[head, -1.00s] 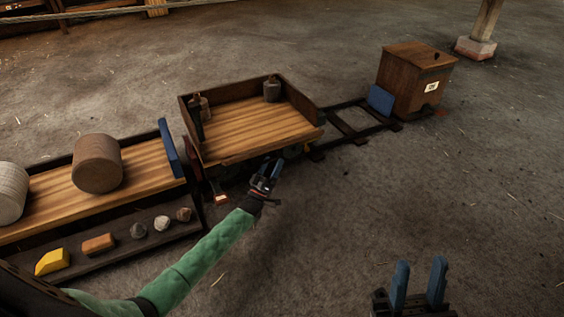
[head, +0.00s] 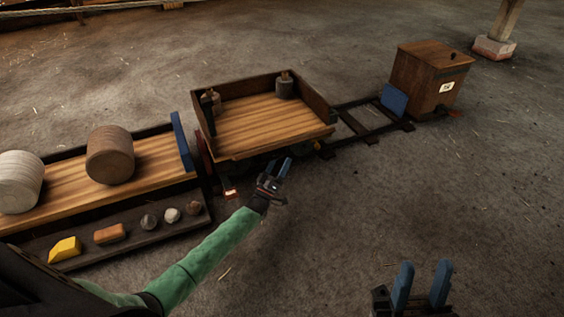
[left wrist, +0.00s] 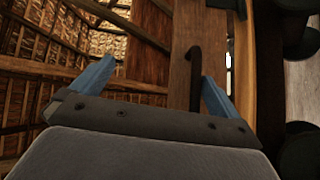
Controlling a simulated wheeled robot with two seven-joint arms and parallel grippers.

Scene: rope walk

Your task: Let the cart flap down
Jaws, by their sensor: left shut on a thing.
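The wooden cart (head: 265,125) stands on the track in the head view, with raised boards at its back and sides and its near side open. The near flap is hard to make out there. My left gripper (head: 281,169) is low beside the cart's near edge. In the left wrist view, a dark bent handle (left wrist: 195,72) lies on a wooden board (left wrist: 185,35) between the fingers of the left gripper (left wrist: 155,75). This gripper is shut on the handle; the contact itself is not clear. My right gripper (head: 421,286) is open and empty at the lower right.
A wooden box (head: 430,80) and blue panel (head: 394,99) stand at the track's far end. The floor at right is clear.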

